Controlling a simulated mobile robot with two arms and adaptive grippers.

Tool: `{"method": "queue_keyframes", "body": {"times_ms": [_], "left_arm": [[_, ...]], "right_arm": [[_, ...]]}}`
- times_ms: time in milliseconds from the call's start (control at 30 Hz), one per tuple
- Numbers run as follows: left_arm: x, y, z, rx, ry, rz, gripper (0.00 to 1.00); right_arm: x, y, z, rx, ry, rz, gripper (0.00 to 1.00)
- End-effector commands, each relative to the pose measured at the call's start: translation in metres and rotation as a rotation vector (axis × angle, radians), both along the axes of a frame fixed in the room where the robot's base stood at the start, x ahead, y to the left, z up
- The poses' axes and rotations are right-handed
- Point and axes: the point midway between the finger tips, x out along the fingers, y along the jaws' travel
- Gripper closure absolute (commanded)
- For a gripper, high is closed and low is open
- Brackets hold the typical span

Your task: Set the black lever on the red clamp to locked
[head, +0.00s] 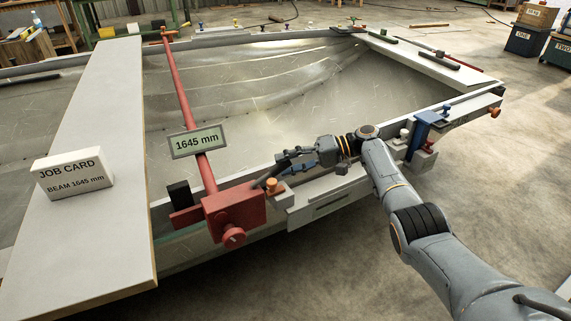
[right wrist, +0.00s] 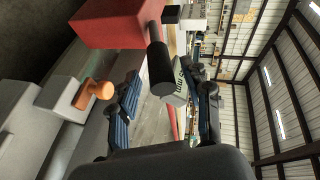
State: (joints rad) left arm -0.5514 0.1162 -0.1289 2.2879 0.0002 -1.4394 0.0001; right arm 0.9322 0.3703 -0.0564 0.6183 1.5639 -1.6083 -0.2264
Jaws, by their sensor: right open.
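The red clamp (head: 234,208) sits on the near edge of the hull frame, with a long red bar running away from it. Its red block (right wrist: 108,24) is at the top of the right wrist view. The black lever (right wrist: 159,68) sticks out from that block; in the head view the lever (head: 265,179) is small and points up toward my gripper. My right gripper (head: 283,163) is open just right of the clamp. In the right wrist view, the lever's end appears between the spread fingers (right wrist: 165,100), ahead of them; I cannot tell whether they touch. My left gripper is not in view.
An orange knob (head: 275,186) on a grey block is close beside the gripper. A 1645 mm sign (head: 197,141) stands at the red bar. A job card (head: 72,173) stands on the left board. A blue clamp (head: 424,130) is at right.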

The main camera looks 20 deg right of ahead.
Motion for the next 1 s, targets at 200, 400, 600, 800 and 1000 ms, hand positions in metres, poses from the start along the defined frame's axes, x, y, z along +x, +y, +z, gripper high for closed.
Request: {"method": "queue_keyframes", "body": {"times_ms": [200, 400, 600, 800, 1000], "left_arm": [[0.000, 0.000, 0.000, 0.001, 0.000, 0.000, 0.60], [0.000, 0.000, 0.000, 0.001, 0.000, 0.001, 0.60], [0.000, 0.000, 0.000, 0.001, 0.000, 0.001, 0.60], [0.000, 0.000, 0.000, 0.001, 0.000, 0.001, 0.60], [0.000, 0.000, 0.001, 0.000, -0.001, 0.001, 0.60]], "right_arm": [[-0.009, -0.041, 0.012, 0.000, 0.000, -0.005, 0.52], [-0.018, -0.080, 0.023, 0.001, 0.001, -0.007, 0.52], [-0.023, -0.101, 0.029, 0.000, 0.000, -0.003, 0.52], [-0.025, -0.105, 0.030, 0.001, 0.000, -0.002, 0.52], [-0.025, -0.105, 0.030, 0.001, 0.000, -0.002, 0.52]]}}
